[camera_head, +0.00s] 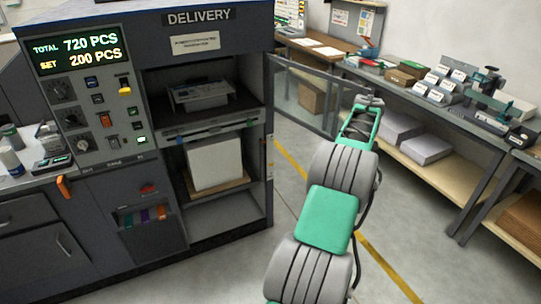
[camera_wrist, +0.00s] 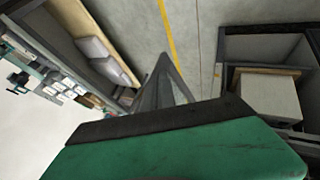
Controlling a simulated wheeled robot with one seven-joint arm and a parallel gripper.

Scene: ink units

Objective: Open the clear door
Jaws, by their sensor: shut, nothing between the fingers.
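The clear door (camera_head: 308,98) is a see-through panel in a thin dark frame. In the head view it stands swung out to the right from the right side of the dark delivery cabinet (camera_head: 255,60), so the cabinet's front is uncovered. My gripper (camera_head: 369,100) is at the far end of my green and grey arm, beside the door's outer end. It is shut and empty; I cannot tell whether it touches the door frame. In the wrist view the green and black gripper body fills the bottom, with a grey tapered shape (camera_wrist: 163,88) beyond it that I cannot identify surely.
The cabinet holds a printer-like unit (camera_head: 202,93) above and a white paper stack (camera_head: 215,163) below. A long workbench (camera_head: 440,107) with boxes and tools runs along the right, near my gripper. Grey floor with a yellow line (camera_head: 390,268) lies open between them.

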